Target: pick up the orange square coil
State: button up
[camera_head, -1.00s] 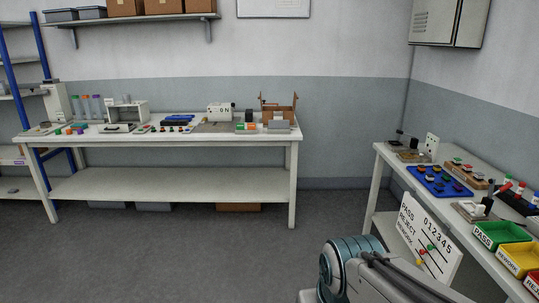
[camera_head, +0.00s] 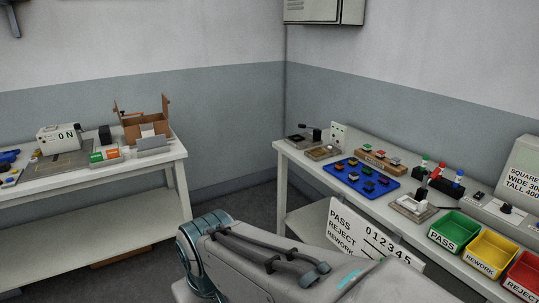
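I cannot single out the orange square coil for certain in the head view. A blue tray (camera_head: 341,173) on the right bench holds several small dark parts with coloured tops, too small to tell apart. A wooden block (camera_head: 366,158) behind the tray carries several parts with red, green and pale tops. My arm crosses the bottom middle of the head view. My gripper is not in view.
The right bench also holds a green PASS bin (camera_head: 456,229), a yellow REWORK bin (camera_head: 492,252) and a red REJECT bin (camera_head: 527,273). A white sign board (camera_head: 352,238) hangs at its front. The left bench (camera_head: 120,170) carries an open brown box (camera_head: 153,124).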

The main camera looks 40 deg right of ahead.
aim_at(339, 166)
jog(key=z, duration=0.2)
jog(key=i, duration=1.55)
jog(key=z, duration=1)
jog(key=i, duration=1)
jog(key=z, duration=1.65)
jog(key=i, duration=0.65)
jog(key=z, duration=0.4)
